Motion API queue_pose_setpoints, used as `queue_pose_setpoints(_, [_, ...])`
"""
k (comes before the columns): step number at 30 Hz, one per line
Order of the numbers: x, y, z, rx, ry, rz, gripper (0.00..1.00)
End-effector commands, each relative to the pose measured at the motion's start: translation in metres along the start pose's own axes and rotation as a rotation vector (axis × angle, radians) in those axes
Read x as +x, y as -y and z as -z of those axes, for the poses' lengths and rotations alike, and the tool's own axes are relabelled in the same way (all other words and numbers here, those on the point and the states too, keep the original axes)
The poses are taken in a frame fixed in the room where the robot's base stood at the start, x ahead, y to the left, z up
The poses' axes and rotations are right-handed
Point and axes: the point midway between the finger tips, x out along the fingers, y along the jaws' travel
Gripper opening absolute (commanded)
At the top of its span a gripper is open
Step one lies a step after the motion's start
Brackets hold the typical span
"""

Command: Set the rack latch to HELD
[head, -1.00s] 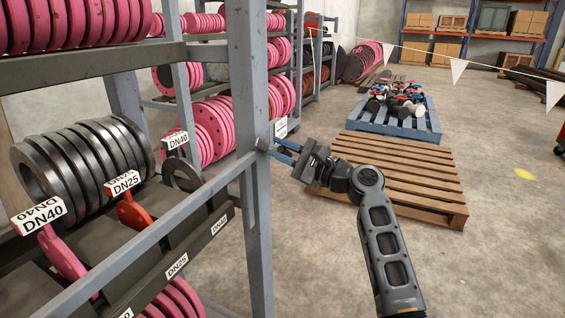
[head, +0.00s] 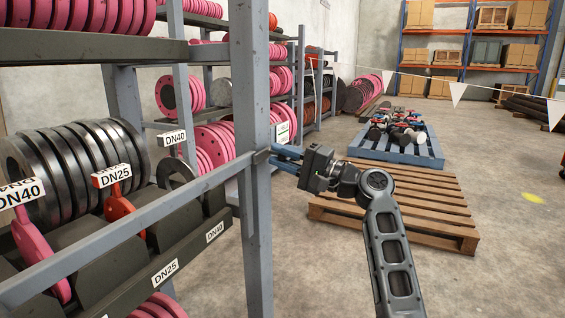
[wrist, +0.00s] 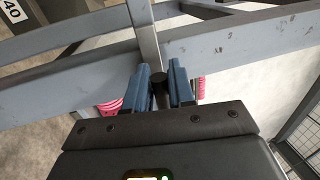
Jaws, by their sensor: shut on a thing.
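The rack holds dark flanged rings (head: 75,165), pink discs (head: 215,145) and DN tags (head: 112,175) behind the rail. A wooden pallet (head: 415,205) lies behind my arm, with a blue pallet (head: 395,150) beyond.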

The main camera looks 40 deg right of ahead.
Motion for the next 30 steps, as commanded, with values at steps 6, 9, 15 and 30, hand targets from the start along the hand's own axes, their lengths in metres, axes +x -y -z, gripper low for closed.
queue_pose_setpoints(6, [-0.0009,-0.0024,-0.0004,-0.012,0.004,-0.004,0.0])
queue_pose_setpoints(9, [-0.0009,-0.0024,-0.0004,-0.012,0.004,-0.004,0.0])
queue_pose_setpoints(15, [-0.0009,-0.0026,-0.0005,-0.011,0.004,-0.004,0.26])
queue_pose_setpoints(30, [-0.0076,-0.0011,0.0003,-0.011,0.002,-0.002,0.41])
